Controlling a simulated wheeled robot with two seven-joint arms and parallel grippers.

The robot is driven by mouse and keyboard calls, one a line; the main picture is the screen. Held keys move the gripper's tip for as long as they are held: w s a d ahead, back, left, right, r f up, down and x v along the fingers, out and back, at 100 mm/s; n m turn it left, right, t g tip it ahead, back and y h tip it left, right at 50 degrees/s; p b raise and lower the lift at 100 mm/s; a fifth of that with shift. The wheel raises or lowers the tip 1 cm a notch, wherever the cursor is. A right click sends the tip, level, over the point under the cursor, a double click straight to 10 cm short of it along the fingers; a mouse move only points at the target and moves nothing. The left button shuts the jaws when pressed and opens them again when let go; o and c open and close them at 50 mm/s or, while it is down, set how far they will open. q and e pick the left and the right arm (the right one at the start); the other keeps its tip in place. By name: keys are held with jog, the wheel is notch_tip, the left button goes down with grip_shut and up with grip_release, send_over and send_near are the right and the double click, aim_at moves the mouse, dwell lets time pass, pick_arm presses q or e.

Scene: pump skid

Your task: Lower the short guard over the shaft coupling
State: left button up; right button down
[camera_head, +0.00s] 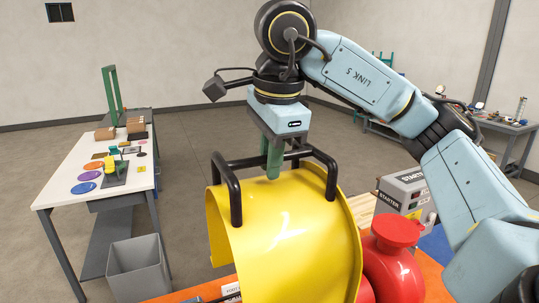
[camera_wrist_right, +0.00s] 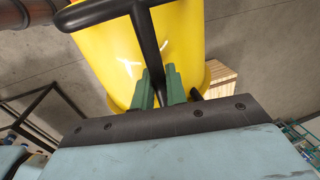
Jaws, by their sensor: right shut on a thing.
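The guard (camera_head: 285,240) is a yellow arched shell with black tubular handles on top. My right gripper (camera_head: 273,165) points down, its green fingers shut on a black handle bar (camera_head: 247,162) at the top of the guard. In the right wrist view the fingers (camera_wrist_right: 160,88) close around the same black bar (camera_wrist_right: 146,32), with the yellow shell beyond. The guard hangs upright over the skid, left of the red pump. The shaft coupling is hidden, so I cannot tell how far the guard is above it. My left gripper is not in view.
The red pump (camera_head: 398,248) stands close against the guard's right side on the orange skid base (camera_head: 438,292). A grey starter box (camera_head: 403,190) is behind it. A white table (camera_head: 65,165) with small parts and a grey bin (camera_head: 138,266) stand at left. Open floor lies between.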

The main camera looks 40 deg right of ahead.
aim_at(272, 185)
jog(key=shift+s+f, duration=0.15)
jog(key=shift+f, duration=0.55)
notch_tip(272, 185, down, 4)
jog(key=shift+f, duration=0.15)
notch_tip(272, 185, down, 20)
jog(key=b, duration=1.6)
jog(key=shift+f+b, duration=0.4)
jog(key=shift+b, duration=0.25)
jog(key=c, duration=1.3)
grip_release()
jog(key=shift+c, duration=0.2)
jog(key=shift+f, duration=0.1)
